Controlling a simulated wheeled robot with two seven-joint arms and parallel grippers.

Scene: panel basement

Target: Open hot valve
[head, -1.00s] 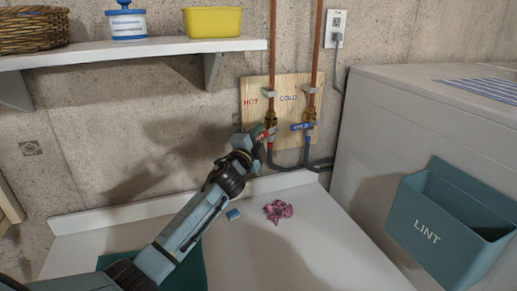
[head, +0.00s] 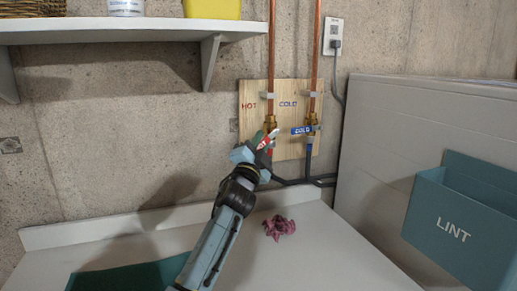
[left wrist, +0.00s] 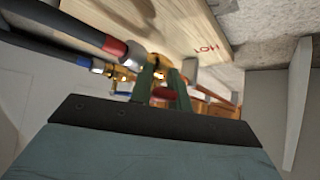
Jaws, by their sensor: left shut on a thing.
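The hot valve's red handle (head: 264,143) is on the left copper pipe, at the plywood board marked HOT. It looks slanted, and my gripper partly covers it. My left gripper (head: 268,140) is shut on this handle. In the left wrist view, the red handle (left wrist: 165,93) shows between the two green fingers of the left gripper (left wrist: 164,82). The hot valve's brass body (head: 270,122) shows just above the gripper. The cold valve's blue handle (head: 303,130) lies roughly level on the right pipe. My right gripper is in neither view.
Dark hoses (head: 300,181) run below the valves. A crumpled pink cloth (head: 279,227) lies on the white counter (head: 320,250). A teal LINT bin (head: 462,225) hangs on the white appliance (head: 385,150) at right. A shelf (head: 120,32) is at upper left.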

